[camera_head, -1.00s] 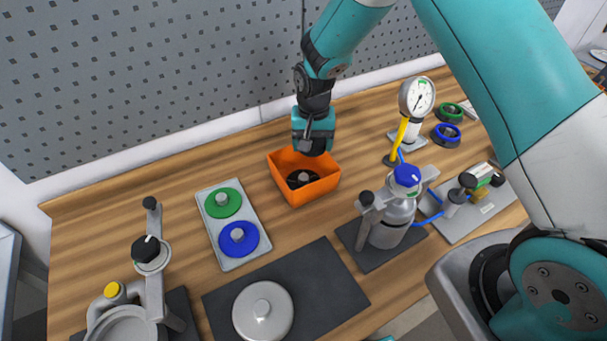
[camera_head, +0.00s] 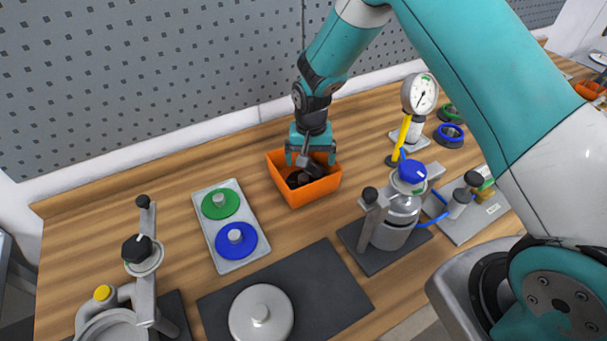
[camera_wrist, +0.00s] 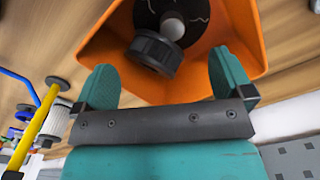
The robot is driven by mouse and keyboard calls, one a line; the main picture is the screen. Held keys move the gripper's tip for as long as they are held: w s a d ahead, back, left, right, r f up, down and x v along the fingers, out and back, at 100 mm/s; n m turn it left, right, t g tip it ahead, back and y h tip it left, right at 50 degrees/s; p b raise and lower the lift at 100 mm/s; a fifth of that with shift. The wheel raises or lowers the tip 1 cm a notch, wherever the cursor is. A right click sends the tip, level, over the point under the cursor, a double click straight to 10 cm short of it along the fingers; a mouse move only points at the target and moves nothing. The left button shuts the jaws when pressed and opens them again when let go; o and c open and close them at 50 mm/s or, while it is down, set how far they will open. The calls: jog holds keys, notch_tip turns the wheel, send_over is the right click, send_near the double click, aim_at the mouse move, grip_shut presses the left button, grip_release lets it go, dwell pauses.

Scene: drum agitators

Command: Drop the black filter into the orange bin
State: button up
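My gripper (camera_head: 311,157) is just above the orange bin (camera_head: 317,191). Its two teal fingers are spread wide in the wrist view (camera_wrist: 163,66), with nothing clamped between them. The black filter (camera_head: 316,169), with a grey knob, is tilted just below the fingers, within the bin's opening. In the wrist view the black filter (camera_wrist: 152,55) lies beyond the fingertips, inside the outline of the orange bin (camera_wrist: 243,28). Another dark round piece with a grey knob lies in the bin. I cannot tell whether the filter touches it or is still falling.
A grey tray (camera_head: 219,254) with a green disc (camera_head: 221,204) and a blue disc (camera_head: 236,240) stands left of the bin. A metal vessel with a blue knob (camera_head: 411,173) stands right of it, with a pressure gauge (camera_head: 420,94) behind. A perforated wall is at the back.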

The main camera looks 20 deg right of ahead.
jog(key=shift+d, duration=0.1)
notch_tip(320, 180, up, 17)
jog(key=b, duration=0.4)
jog(key=shift+r+b, duration=0.2)
jog(key=shift+b, duration=0.1)
jog(key=s+a+r+n+y+b, duration=0.1)
jog(key=s+n, duration=0.4)
jog(key=s, duration=0.9)
jog(key=s+a+r+n+y+b, duration=0.1)
jog(key=s+n, duration=0.4)
jog(key=s, duration=1)
jog(key=shift+s+a+r+n+y, duration=0.25)
jog(key=shift+a+r+n+y, duration=0.15)
jog(key=shift+a+r+y, duration=0.6)
jog(key=shift+f, duration=0.1)
